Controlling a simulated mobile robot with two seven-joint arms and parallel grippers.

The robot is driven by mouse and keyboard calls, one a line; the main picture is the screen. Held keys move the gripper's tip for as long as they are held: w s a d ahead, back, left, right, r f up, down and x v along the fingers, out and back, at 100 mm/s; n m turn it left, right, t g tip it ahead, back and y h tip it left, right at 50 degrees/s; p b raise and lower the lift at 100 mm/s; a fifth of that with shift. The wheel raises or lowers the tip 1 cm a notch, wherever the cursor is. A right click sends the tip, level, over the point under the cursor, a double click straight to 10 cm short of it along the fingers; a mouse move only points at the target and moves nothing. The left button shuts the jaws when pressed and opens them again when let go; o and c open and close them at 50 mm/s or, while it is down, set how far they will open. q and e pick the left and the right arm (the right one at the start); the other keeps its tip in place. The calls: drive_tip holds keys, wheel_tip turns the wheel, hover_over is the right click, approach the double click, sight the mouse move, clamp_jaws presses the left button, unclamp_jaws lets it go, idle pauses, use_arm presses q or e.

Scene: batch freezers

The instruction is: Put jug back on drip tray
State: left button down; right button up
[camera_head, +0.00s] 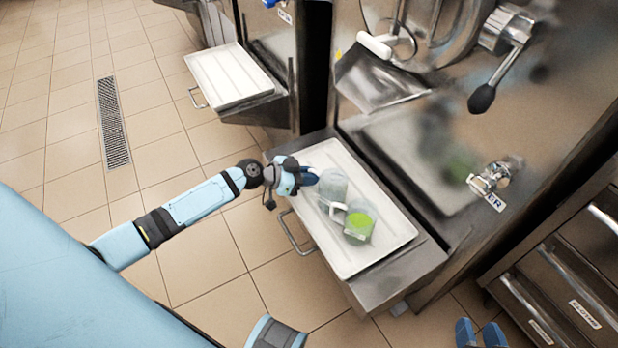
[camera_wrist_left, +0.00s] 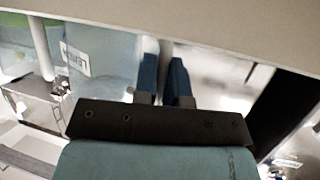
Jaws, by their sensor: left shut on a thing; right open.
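The white drip tray (camera_head: 385,243) lies on the metal shelf of the nearer machine. A clear, pale jug (camera_head: 334,184) is over the tray's left part, at the fingers of my left gripper (camera_head: 305,178), which is shut on it. I cannot tell whether its base touches the tray. A second clear jug with bright green contents (camera_head: 360,222) and a white handle is on the tray just in front of it. In the left wrist view, the blue fingers (camera_wrist_left: 164,82) have a pale piece between them. My right gripper (camera_head: 480,335) is open and empty at the bottom edge.
The machine's steel front with a black-knobbed lever (camera_head: 482,98) and a tap (camera_head: 495,178) rises behind the tray. Another machine with an empty white tray (camera_head: 228,75) stands further back. Steel drawers (camera_head: 570,290) are at the right. The tray's right part is clear.

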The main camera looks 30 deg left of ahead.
use_arm(q)
drive_tip(key=shift+f, duration=0.1)
drive_tip(key=c, duration=1.2)
unclamp_jaws()
use_arm(e)
drive_tip(key=shift+w+a+r, duration=0.1)
drive_tip(key=shift+a+r, duration=0.05)
drive_tip(key=shift+r, duration=0.05)
use_arm(q)
drive_tip(key=shift+r, duration=0.25)
drive_tip(key=v, duration=1.2)
drive_tip(key=shift+f, duration=0.1)
use_arm(e)
drive_tip(key=shift+s+d+f, duration=0.2)
drive_tip(key=shift+d+f, duration=0.05)
drive_tip(key=shift+f, duration=0.25)
